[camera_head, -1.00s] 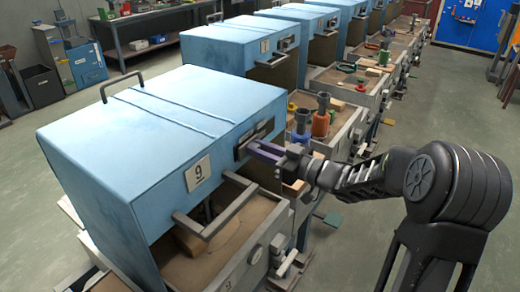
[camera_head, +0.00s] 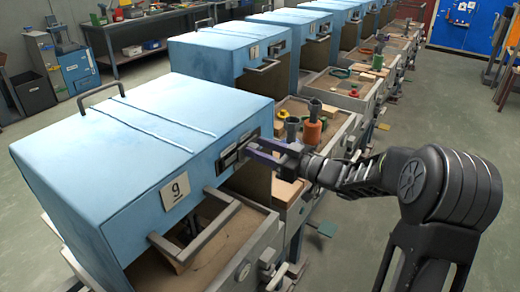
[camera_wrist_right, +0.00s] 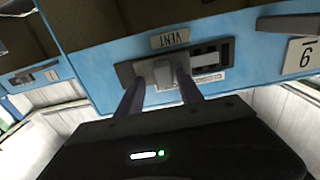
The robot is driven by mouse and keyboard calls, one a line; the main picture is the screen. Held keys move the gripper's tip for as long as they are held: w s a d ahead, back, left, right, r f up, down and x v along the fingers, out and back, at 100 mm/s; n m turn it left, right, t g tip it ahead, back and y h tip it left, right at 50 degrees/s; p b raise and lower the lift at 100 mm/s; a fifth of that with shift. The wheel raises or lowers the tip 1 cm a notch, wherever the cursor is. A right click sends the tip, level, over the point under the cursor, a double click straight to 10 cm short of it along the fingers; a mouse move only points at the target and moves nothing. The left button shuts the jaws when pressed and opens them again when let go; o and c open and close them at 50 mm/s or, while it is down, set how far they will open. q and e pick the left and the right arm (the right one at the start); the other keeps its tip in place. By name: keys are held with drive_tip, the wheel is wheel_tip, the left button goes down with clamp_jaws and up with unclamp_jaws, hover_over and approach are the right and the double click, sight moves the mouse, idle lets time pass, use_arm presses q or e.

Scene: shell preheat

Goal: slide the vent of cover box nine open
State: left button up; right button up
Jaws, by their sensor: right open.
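Cover box nine (camera_head: 125,165) is the nearest blue box, with a "9" label (camera_head: 175,191) on its front. Its vent (camera_head: 228,156) is a dark plate near the right end of that front. My right gripper (camera_wrist_right: 160,80) is open, one finger on each side of the knob; contact is unclear. My left gripper is out of view.
A handle (camera_head: 172,250) juts out below the "9" label, over an open tray of brown sand. An orange bottle (camera_head: 312,128) and other small items stand in the neighbouring tray. More blue boxes (camera_head: 220,58) line up behind.

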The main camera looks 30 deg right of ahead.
drive_tip(key=b+v, duration=0.1)
drive_tip(key=v, duration=0.6)
drive_tip(key=shift+s+d, duration=0.15)
drive_tip(key=shift+s, duration=0.2)
idle(0.4)
